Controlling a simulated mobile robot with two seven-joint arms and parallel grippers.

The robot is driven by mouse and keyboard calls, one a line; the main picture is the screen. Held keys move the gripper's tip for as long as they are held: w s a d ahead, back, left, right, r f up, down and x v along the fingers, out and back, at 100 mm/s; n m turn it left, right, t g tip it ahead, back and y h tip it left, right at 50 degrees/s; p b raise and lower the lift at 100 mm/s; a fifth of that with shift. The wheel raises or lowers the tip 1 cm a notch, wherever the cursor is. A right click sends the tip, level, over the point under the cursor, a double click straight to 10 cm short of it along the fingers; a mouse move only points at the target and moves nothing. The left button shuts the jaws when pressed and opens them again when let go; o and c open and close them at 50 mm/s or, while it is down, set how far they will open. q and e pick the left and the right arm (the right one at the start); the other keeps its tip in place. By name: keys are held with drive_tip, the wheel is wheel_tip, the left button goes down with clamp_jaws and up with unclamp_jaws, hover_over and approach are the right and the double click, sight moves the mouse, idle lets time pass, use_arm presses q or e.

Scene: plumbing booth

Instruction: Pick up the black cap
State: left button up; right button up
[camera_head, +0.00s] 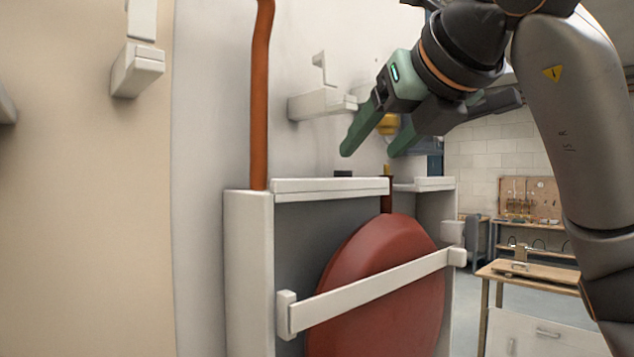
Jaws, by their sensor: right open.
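The black cap (343,173) is a small, flat dark piece on the top of the white frame (320,187). My right gripper (369,151) comes in from the upper right with its two green fingers apart and pointing down to the left. It is empty. In the picture, the fingertips are above and slightly right of the cap, with a gap between; I cannot tell the exact depth. My left gripper is not in view.
A red round tank (385,285) sits in the frame behind a white bar (370,292). An orange pipe (260,100) rises at the left. A white bracket (318,104) and a yellow part (389,124) are behind the gripper. A workbench (535,277) stands at the right.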

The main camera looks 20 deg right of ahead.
sight(346, 172)
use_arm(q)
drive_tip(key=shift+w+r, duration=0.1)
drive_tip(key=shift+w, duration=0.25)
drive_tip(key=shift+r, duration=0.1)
use_arm(e)
drive_tip(key=x, duration=0.3)
drive_tip(key=d+p+x, duration=0.1)
drive_tip(key=x, duration=0.1)
drive_tip(key=shift+w+r, duration=0.15)
drive_tip(key=shift+r, duration=0.2)
drive_tip(key=shift+a+p+x, duration=0.15)
drive_tip(key=shift+p+x, duration=0.3)
drive_tip(key=shift+x, duration=1.1)
drive_tip(key=shift+a+p+x, duration=0.1)
drive_tip(key=shift+p+x, duration=0.35)
drive_tip(key=shift+x, duration=1.1)
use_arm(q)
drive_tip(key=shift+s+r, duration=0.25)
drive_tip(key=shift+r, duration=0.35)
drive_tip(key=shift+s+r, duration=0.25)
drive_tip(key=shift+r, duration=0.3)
use_arm(e)
drive_tip(key=shift+r, duration=0.1)
drive_tip(key=shift+c, duration=0.3)
clamp_jaws()
